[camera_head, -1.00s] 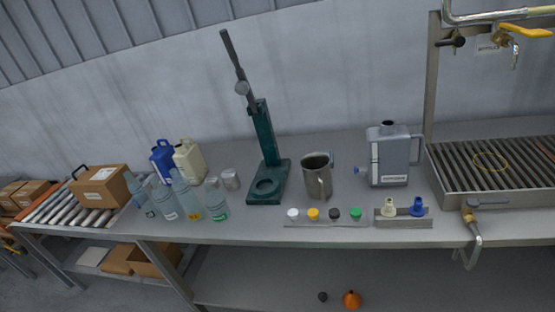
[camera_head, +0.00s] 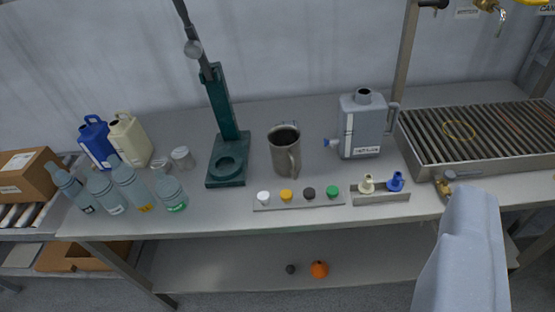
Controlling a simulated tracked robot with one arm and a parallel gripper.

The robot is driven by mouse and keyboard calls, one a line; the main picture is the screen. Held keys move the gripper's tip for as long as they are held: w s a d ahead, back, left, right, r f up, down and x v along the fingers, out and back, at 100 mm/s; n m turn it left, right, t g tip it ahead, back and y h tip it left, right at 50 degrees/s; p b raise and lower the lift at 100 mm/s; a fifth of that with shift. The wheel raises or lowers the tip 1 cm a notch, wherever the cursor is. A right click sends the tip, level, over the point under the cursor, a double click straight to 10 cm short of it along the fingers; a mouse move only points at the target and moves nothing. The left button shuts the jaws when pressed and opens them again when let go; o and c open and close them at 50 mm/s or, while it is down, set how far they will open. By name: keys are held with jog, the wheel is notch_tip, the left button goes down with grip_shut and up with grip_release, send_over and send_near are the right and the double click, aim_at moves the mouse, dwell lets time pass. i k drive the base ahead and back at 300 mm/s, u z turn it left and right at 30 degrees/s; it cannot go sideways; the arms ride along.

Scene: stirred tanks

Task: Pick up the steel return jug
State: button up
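The steel return jug (camera_head: 283,158) stands upright on the grey bench, near the middle of the view. It is a metal cylinder, open at the top, with its handle turned to the front right. It stands just right of the green press stand and behind the row of coloured caps. A pale grey-blue part, probably of my own arm, rises at the lower right, well apart from the jug. I cannot make out gripper fingers in this view.
The green stand (camera_head: 227,165) is close on the jug's left. A grey canister (camera_head: 362,128) stands to its right. A cap strip (camera_head: 298,203) lies in front. Clear bottles (camera_head: 130,187) are at left, a slatted drain tray (camera_head: 480,135) at right. Bench behind the jug is clear.

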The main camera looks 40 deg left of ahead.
aim_at(283, 141)
jog(key=u, duration=0.1)
jog(key=i, duration=1)
jog(key=z, duration=0.1)
